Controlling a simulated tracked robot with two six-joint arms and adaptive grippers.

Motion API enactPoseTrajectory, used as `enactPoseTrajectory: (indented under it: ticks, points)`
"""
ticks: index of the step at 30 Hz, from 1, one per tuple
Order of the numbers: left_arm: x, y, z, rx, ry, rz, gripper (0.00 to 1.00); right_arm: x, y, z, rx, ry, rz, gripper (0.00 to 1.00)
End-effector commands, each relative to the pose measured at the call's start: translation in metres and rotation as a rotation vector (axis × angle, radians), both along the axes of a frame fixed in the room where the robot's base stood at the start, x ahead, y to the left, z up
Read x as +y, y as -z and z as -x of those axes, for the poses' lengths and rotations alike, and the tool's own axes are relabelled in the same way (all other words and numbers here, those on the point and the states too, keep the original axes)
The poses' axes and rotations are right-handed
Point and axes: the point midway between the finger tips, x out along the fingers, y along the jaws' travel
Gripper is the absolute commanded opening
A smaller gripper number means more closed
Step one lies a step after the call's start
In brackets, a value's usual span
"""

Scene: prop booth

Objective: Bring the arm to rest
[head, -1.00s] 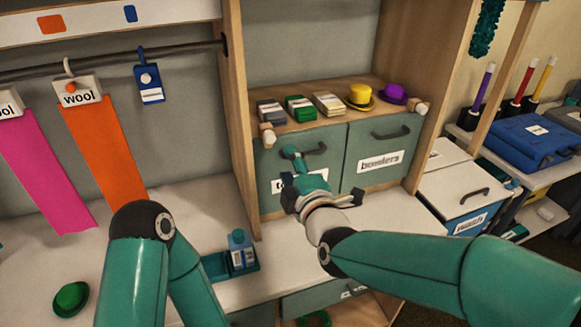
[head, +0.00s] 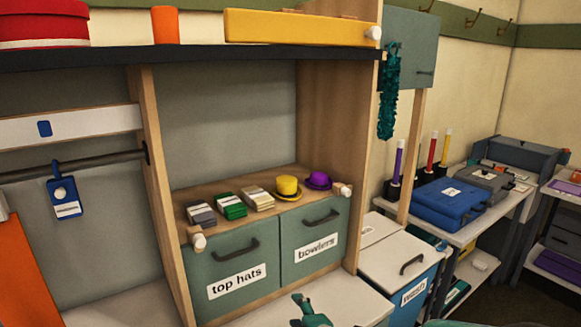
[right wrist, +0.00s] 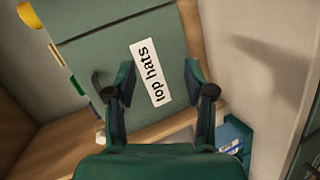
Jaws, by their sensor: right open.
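My right gripper (head: 310,312) shows only in part at the bottom edge of the head view, below the drawers and over the white counter (head: 335,300). In the right wrist view my right gripper (right wrist: 160,78) is open, its two fingers apart with nothing between them. Beyond the fingers is the closed top hats drawer (right wrist: 110,45) with its white label. The rest of the right arm is outside the head view, and my left arm and gripper are not in view.
The top hats drawer (head: 216,267) and bowlers drawer (head: 296,256) are closed, with handles sticking out. Yellow (head: 287,187) and purple (head: 318,180) hats sit above them. A white-lidded wash bin (head: 398,262) stands to the right. A blue case (head: 449,203) lies farther right.

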Motion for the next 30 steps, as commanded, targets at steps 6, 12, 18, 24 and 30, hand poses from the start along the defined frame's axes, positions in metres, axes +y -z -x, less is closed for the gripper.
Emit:
enactPoseTrajectory:
  ticks: [6,12,18,24,30]
  points:
    - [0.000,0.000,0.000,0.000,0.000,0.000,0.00,-0.082,0.143,0.054,0.387,0.182,-0.110,0.54]
    - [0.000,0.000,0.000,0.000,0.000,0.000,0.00,-0.124,0.246,0.160,0.828,0.475,-0.381,0.54]
    - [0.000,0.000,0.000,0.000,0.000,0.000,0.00,-0.119,0.286,0.276,1.245,0.904,-0.703,0.54]
    - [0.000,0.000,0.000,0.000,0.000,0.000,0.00,-0.109,0.284,0.318,1.405,1.259,-0.915,0.54]
    - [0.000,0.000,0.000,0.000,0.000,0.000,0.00,-0.108,0.284,0.320,1.420,1.427,-1.024,0.54]
